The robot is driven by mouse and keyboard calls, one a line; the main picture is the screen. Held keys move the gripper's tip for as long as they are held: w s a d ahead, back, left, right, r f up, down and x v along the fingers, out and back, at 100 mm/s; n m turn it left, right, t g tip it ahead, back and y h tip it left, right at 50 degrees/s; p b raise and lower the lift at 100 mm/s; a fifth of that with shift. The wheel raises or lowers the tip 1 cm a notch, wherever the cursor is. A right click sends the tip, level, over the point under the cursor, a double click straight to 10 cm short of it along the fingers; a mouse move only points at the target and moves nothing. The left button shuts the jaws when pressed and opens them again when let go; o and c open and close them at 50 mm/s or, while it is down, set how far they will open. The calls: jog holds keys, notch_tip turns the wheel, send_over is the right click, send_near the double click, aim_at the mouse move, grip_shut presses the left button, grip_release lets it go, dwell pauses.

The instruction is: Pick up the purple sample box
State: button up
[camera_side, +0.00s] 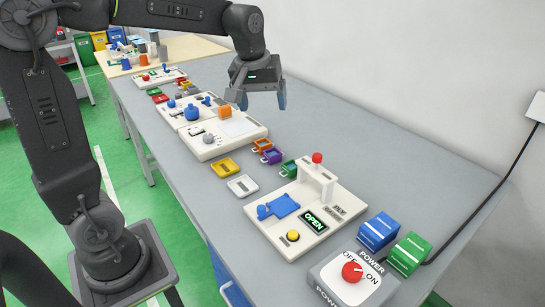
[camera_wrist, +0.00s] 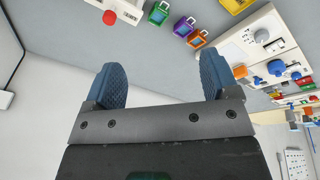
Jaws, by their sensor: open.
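The purple sample box (camera_side: 272,157) is a small open-topped box on the grey bench, between an orange box (camera_side: 262,146) and a green box (camera_side: 289,168). In the wrist view the purple box (camera_wrist: 184,26) lies beyond the fingertips, with the green box (camera_wrist: 158,13) to its left and the orange box (camera_wrist: 197,38) to its right. My gripper (camera_side: 262,98) hangs above the bench, higher than the boxes and farther back along the bench. Its two blue fingers (camera_wrist: 162,75) are apart with nothing between them.
A white station with a red knob (camera_side: 317,157) and an OPEN sign stands beside the green box. A yellow tray (camera_side: 225,167) and a white tray (camera_side: 242,185) lie in front of the boxes. A power switch box (camera_side: 352,280) is at the near end. The bench by the wall is clear.

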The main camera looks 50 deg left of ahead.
jog(key=w+a+f+n+g, duration=0.2)
jog(key=w+a+f+n, duration=0.4)
jog(key=w, duration=0.3)
jog(key=n, duration=0.3)
send_over(273, 152)
jog(key=shift+g+h, duration=0.3)
jog(key=shift+g, duration=0.1)
notch_tip(273, 152, down, 15)
jog(key=shift+r, duration=0.1)
jog(key=shift+a+f, duration=0.1)
jog(key=shift+f, duration=2.85)
jog(key=shift+c, duration=0.3)
jog(key=c, duration=1)
jog(key=shift+o, duration=0.2)
jog(key=shift+r, duration=0.15)
